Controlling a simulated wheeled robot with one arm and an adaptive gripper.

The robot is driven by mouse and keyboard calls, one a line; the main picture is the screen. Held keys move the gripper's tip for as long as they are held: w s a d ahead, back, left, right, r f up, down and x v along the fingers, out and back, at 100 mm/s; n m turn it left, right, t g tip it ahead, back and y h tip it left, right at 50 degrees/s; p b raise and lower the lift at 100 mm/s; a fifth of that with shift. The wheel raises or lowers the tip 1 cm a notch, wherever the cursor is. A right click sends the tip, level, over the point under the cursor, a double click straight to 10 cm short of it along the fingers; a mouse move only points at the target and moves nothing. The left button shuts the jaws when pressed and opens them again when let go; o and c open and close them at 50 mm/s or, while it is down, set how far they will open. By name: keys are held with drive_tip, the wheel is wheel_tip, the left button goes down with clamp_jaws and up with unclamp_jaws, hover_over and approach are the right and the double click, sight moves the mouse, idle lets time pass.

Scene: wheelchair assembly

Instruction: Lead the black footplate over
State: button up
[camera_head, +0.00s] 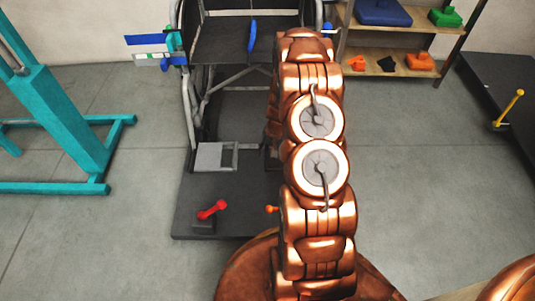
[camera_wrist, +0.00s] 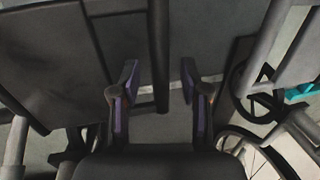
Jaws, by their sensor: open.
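The wheelchair (camera_head: 232,45) stands on a dark platform (camera_head: 245,215) in the head view. A light grey plate (camera_head: 214,157) sits low at its front. I cannot pick out the black footplate for sure; my copper arm covers the area right of the grey plate. In the wrist view, my gripper (camera_wrist: 160,80) is open and empty. A dark upright bar (camera_wrist: 160,45) shows between and beyond its fingertips; I cannot tell whether they touch. A broad dark panel (camera_wrist: 45,65) fills the upper left. My gripper is hidden in the head view.
A red-handled tool (camera_head: 212,209) lies on the platform's front left. A teal frame (camera_head: 70,120) stands at left. A shelf (camera_head: 365,65) with blue, green, orange and black items is at back right. A dark bench with a yellow handle (camera_head: 510,108) is at far right. Floor between is clear.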

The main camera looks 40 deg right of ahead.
drive_tip(key=shift+f, duration=0.15)
clamp_jaws()
idle(0.4)
drive_tip(key=shift+w, duration=0.1)
